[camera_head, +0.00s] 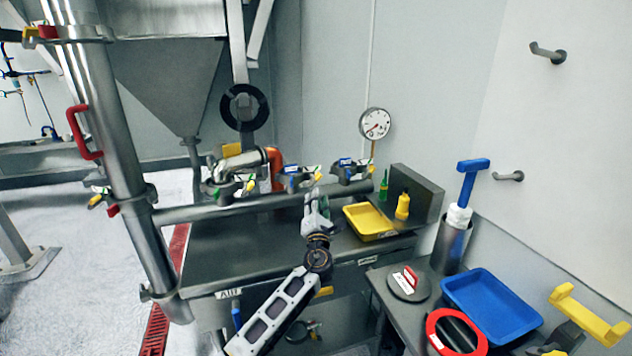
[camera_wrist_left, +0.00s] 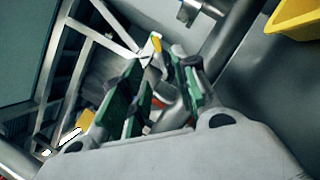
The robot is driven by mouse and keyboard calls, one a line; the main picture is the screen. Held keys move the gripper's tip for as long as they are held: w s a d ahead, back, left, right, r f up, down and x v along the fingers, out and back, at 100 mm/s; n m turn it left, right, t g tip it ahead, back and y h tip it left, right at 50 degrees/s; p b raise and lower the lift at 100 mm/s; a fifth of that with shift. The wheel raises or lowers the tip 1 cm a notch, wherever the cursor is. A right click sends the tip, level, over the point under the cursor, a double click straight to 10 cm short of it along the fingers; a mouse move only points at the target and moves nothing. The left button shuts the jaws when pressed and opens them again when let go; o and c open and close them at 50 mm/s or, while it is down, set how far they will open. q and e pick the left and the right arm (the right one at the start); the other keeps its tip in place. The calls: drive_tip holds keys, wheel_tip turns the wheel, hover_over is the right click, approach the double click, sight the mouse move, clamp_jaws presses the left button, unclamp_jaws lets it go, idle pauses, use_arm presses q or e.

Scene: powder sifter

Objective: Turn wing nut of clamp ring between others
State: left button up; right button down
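Several clamp rings sit along the horizontal steel pipe (camera_head: 230,209). The middle clamp ring (camera_head: 300,178) has blue, yellow and green parts and stands between a left clamp ring (camera_head: 240,187) and a right clamp ring (camera_head: 350,171). Its wing nut is too small to make out. My left gripper (camera_head: 315,197) is just in front of and below the middle clamp, pointing up towards it. In the left wrist view its green-padded fingers (camera_wrist_left: 160,72) are apart, with no object clearly held. Contact with the clamp cannot be told.
A yellow tray (camera_head: 368,221) and a yellow bottle (camera_head: 403,206) stand right of the gripper. A blue tray (camera_head: 490,303), a red ring (camera_head: 455,333) and a steel cylinder (camera_head: 452,244) are at lower right. An orange-handled valve (camera_head: 274,168) rises beside the left clamp.

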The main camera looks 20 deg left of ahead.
sight(316, 181)
use_arm(q)
drive_tip(key=shift+b+x, duration=0.35)
drive_tip(key=shift+x, duration=4.15)
drive_tip(key=shift+w+a+r+b, duration=0.15)
drive_tip(key=shift+w+b, duration=0.2)
drive_tip(key=shift+w, duration=0.25)
use_arm(e)
drive_tip(key=shift+w+a+r, duration=0.25)
drive_tip(key=shift+w+a, duration=0.55)
drive_tip(key=shift+w, duration=0.3)
use_arm(q)
drive_tip(key=shift+c, duration=0.2)
use_arm(e)
drive_tip(key=shift+s, duration=0.25)
